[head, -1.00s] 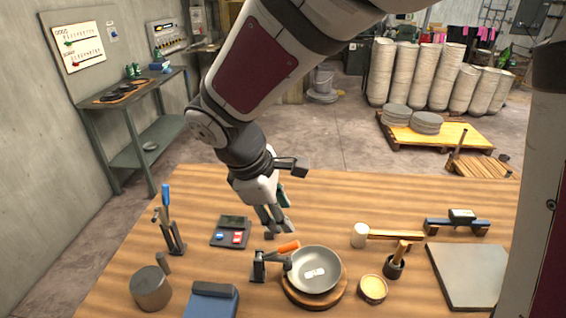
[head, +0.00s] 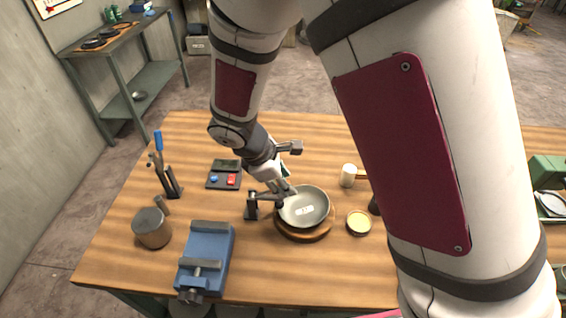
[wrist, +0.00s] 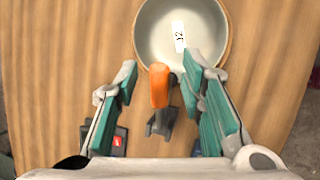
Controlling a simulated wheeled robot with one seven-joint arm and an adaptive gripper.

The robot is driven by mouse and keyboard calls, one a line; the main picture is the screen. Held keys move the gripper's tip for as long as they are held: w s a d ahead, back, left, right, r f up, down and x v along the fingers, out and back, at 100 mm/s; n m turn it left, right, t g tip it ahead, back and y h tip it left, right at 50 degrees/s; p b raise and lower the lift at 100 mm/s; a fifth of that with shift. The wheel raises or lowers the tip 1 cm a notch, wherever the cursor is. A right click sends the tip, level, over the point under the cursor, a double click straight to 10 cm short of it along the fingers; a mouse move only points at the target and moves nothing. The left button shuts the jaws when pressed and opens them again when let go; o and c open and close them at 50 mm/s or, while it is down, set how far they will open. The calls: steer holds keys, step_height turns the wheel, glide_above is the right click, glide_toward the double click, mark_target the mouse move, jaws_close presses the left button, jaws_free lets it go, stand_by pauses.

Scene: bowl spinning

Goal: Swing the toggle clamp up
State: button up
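The toggle clamp (head: 252,206) stands on the wooden table beside a grey bowl (head: 304,208), its black arm reaching toward the bowl's rim. Its orange handle (wrist: 159,86) shows in the wrist view, with the dark clamp body (wrist: 162,122) behind it. In the head view my gripper hides the handle. My gripper (head: 285,190) is low over the clamp. In the wrist view my gripper (wrist: 158,72) is open, its green-padded fingers on either side of the orange handle with gaps visible. The bowl (wrist: 182,30) has a white label inside and sits on a round wooden board (head: 305,236).
A black scale-like box (head: 224,175) with red and blue buttons lies behind the clamp. A blue vise (head: 207,255), a metal cylinder (head: 152,228) and a blue-handled tool (head: 165,168) stand to the left. A small round tin (head: 359,222) and white-headed mallet (head: 348,175) are on the right.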

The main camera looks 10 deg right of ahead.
steer(key=shift+x, duration=1.15)
jaws_close()
steer(key=shift+r, duration=0.1)
